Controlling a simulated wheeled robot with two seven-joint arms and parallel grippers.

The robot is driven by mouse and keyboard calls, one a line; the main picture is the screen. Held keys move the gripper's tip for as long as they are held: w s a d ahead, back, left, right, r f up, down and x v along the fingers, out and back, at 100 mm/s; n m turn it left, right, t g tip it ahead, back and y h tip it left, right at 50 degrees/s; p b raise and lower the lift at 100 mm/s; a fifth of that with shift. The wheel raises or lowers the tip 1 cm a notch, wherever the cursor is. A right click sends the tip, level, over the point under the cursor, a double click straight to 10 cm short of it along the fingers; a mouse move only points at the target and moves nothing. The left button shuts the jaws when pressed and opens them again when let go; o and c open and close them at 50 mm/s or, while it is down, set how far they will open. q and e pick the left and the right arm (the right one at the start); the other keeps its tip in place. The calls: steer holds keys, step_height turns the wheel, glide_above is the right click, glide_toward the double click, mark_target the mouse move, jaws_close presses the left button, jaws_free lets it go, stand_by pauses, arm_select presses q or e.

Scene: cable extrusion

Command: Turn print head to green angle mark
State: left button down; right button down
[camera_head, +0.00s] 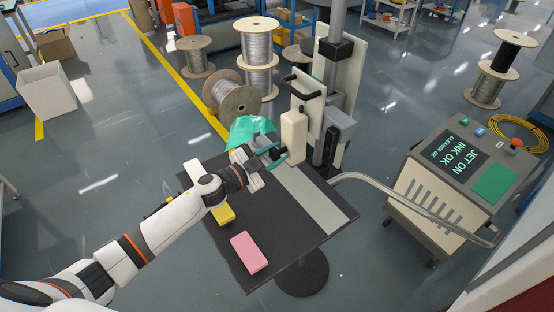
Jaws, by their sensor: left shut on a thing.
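The print head (294,136) is a cream block on the upright stand (335,90) at the back of a small dark table. My left gripper (276,158) comes in from the left and meets the print head low on its left side, with its teal fingers shut on it. The fingertips are small and partly hidden, so the exact grip is unclear. I cannot make out a green angle mark. My right gripper is not in view.
The dark table (275,245) bears a pink block (248,252), a yellow block (222,214) and a pale strip (308,197). A control console (462,165) reading "JET ON, INK OK" stands right, beside a curved grey conduit (410,205).

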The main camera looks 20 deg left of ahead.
arm_select(q)
steer(key=shift+w+a+m, duration=0.1)
steer(key=shift+a+m, duration=0.05)
steer(key=shift+m, duration=0.15)
steer(key=c, duration=1.1)
jaws_free()
steer(key=shift+o, duration=0.2)
steer(key=b+v, duration=0.3)
steer(key=v, duration=0.9)
